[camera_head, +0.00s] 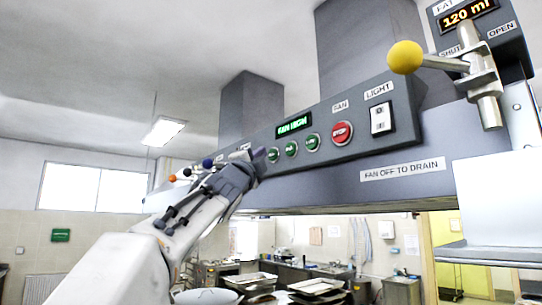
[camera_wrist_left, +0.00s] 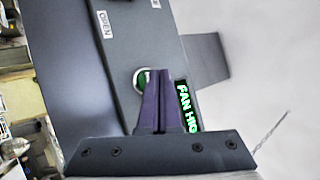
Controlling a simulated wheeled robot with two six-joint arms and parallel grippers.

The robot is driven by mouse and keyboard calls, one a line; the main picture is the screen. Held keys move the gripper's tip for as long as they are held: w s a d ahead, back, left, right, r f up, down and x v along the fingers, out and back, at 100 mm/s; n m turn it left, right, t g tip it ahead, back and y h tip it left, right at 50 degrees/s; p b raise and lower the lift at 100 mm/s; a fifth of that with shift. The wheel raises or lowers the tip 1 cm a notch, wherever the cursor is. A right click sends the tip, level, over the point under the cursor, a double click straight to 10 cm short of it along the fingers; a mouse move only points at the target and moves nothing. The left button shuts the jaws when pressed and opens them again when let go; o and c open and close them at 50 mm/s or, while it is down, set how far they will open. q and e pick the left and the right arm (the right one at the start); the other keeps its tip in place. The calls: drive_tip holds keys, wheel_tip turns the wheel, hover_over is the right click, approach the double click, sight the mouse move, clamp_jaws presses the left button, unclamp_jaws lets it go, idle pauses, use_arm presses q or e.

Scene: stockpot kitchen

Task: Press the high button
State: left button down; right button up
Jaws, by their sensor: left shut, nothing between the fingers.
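The fan panel carries a row of green buttons: a left one (camera_head: 273,155), a middle one (camera_head: 291,148) and a right one (camera_head: 312,142). Their lettering is too small to read, so I cannot tell which is the high button. The display (camera_head: 294,125) above them reads FAN HIGH in green; it also shows in the left wrist view (camera_wrist_left: 187,106). My left gripper (camera_head: 259,154) is shut and empty, its tips just left of the left green button. My right gripper is out of view.
A red STOP button (camera_head: 342,133) and a light switch (camera_head: 380,118) sit farther right on the panel. A yellow-knobbed lever (camera_head: 405,57) sticks out at upper right. Small coloured knobs lie behind my left wrist. Trays and counters stand below the hood.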

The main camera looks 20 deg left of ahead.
use_arm(q)
drive_tip(key=s+a, duration=0.1)
drive_tip(key=s, duration=0.1)
drive_tip(key=s+a+p, duration=0.1)
drive_tip(key=a, duration=0.1)
drive_tip(key=shift+s, duration=0.4)
idle(0.6)
